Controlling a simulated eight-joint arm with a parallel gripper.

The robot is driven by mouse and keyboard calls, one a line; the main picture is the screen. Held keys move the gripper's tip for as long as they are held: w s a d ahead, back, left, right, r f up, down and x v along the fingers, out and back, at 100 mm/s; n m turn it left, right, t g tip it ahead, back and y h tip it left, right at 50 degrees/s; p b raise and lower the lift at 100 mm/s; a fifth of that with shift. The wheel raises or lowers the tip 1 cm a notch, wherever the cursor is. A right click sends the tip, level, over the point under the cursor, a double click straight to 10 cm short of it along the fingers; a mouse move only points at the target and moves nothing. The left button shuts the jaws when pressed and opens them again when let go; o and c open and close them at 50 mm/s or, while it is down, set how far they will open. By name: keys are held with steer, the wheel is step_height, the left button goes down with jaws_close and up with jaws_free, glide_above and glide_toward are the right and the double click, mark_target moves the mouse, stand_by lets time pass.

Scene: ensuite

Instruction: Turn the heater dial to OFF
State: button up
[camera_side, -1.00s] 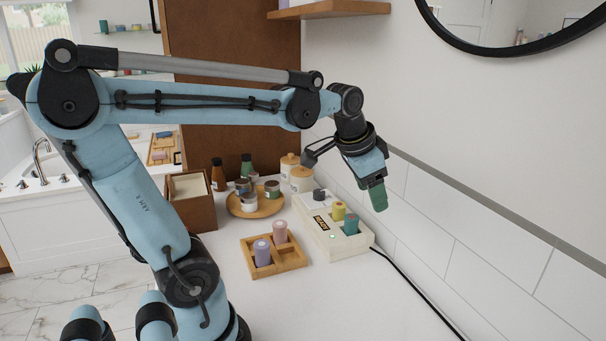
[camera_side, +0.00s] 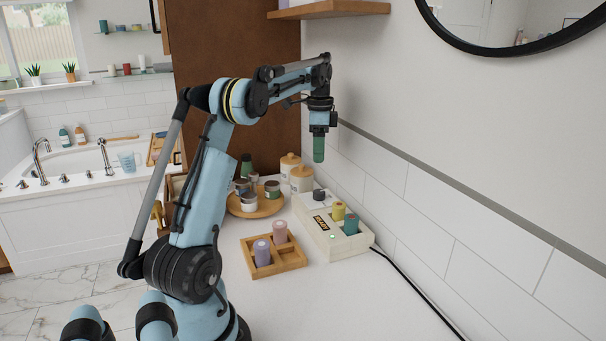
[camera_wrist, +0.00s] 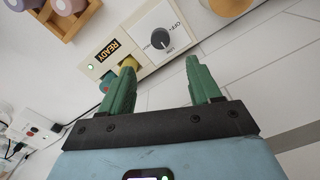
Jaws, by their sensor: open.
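The heater (camera_side: 336,240) is a cream box on the counter by the tiled wall, with a lit READY display (camera_wrist: 109,49). Its dark round dial (camera_side: 319,195) sits on a white panel at the far end. In the wrist view the dial (camera_wrist: 160,39) shows beside OFF and LOW labels, and its pale pointer mark seems turned toward LOW. My gripper (camera_side: 318,158) points down above the dial end, clear of the heater. In the wrist view my gripper's green fingers (camera_wrist: 161,64) are spread and empty, with the dial showing between and beyond them.
Yellow (camera_side: 338,211) and teal (camera_side: 351,224) cartridges stand in the heater. A wooden tray (camera_side: 291,262) with pink and purple cartridges is in front. A round board (camera_side: 235,210) with jars and lidded canisters (camera_side: 301,180) stand behind. A black cord (camera_side: 410,300) runs along the wall.

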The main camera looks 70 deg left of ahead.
mark_target(318, 191)
step_height(318, 191, down, 12)
stand_by(0.6)
steer(key=c, duration=1)
